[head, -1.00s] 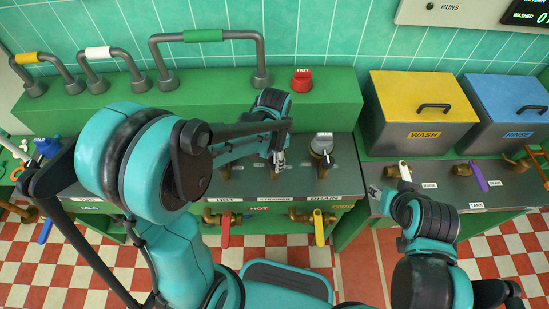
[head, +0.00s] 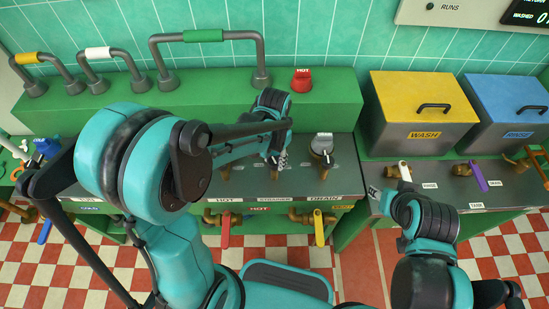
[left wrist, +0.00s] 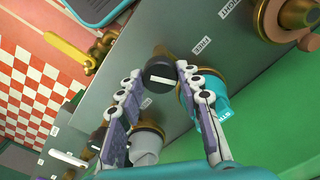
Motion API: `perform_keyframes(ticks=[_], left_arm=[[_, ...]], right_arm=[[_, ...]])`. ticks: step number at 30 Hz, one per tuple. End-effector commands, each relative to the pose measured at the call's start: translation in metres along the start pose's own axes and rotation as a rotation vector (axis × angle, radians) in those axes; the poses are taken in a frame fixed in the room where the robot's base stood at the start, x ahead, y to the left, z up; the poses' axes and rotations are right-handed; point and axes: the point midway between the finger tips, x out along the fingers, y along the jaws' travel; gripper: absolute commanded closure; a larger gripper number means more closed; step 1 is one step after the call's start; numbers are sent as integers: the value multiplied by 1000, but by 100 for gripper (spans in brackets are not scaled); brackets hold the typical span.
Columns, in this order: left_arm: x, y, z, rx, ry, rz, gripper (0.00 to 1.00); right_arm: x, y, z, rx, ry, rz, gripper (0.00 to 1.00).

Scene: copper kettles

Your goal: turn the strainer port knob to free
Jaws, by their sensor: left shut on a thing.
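The strainer port knob is a black cap with a white line (left wrist: 159,72) in the left wrist view, low on a grey panel. The line lies roughly crosswise in that view. A FREE label (left wrist: 201,46) is on the panel just up and right of it. My left gripper (left wrist: 158,76) is shut on the knob, one finger on each side. In the head view my left gripper (head: 281,160) is over the grey panel, and the knob cannot be made out behind it. My right gripper (head: 376,193) is by a white-handled valve, its jaws unclear.
A drain knob (head: 321,145) stands close to the right of my left gripper. A teal knob (left wrist: 210,103) is beside the fingers in the wrist view. Red (head: 226,230) and yellow (head: 319,228) valve handles hang in front.

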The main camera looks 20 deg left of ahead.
Motion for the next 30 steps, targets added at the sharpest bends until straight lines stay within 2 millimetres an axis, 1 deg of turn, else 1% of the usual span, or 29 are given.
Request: perform_keyframes(ticks=[6, 15, 22, 30], left_arm=[[0, 0, 0, -186, 0, 0, 94], [0, 0, 0, -373, 0, 0, 94], [0, 0, 0, -446, 0, 0, 94], [0, 0, 0, -467, 0, 0, 94]], right_arm=[[0, 0, 0, 0, 0, 0, 60], [0, 0, 0, 0, 0, 0, 60], [0, 0, 0, 0, 0, 0, 60], [0, 0, 0, 0, 0, 0, 60]])
